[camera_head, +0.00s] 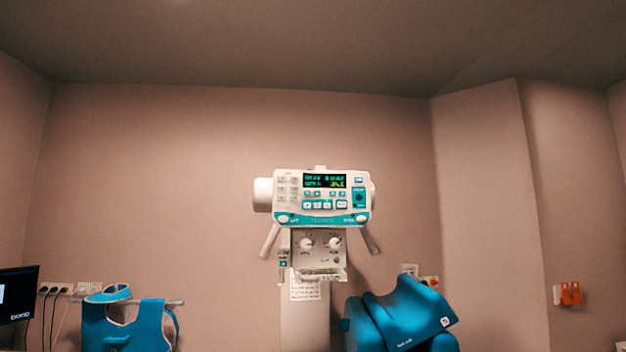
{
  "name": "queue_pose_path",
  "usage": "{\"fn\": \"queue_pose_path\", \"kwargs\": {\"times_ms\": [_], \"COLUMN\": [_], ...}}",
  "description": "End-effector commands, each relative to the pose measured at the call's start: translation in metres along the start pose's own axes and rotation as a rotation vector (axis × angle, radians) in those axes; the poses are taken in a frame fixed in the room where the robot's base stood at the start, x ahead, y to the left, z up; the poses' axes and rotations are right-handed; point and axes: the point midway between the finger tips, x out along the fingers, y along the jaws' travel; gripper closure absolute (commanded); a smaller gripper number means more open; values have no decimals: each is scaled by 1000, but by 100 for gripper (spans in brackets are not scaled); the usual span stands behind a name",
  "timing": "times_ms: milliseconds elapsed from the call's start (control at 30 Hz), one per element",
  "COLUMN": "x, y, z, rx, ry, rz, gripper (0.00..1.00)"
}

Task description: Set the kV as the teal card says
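A white and teal control head (322,197) of an X-ray unit stands in the middle of the view, facing me. Its dark display (325,181) has green and yellow characters, too small to read surely. Rows of small buttons (324,204) lie below the display, with more at its left. A dark round control (359,197) sits on a teal patch at the right. Below the head is a pale panel with two white knobs (320,243). I cannot make out a teal card for certain. My gripper is not in view.
A blue apron (123,325) hangs on a rail at lower left, near a dark monitor (18,294) and wall sockets. A large blue curved shape (405,310) with white marks stands at lower right. Orange items (570,293) are on the right wall. The floor is not visible.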

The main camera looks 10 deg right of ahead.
Motion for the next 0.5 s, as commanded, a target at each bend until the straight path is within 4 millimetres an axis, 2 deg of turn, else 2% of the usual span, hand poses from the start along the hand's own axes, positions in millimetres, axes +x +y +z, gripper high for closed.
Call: {"fn": "queue_pose_path", "kwargs": {"times_ms": [67, 333, 500], "x": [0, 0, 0], "y": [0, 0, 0], "z": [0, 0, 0], "rx": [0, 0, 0], "ry": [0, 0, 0], "rz": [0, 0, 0], "gripper": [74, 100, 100]}}
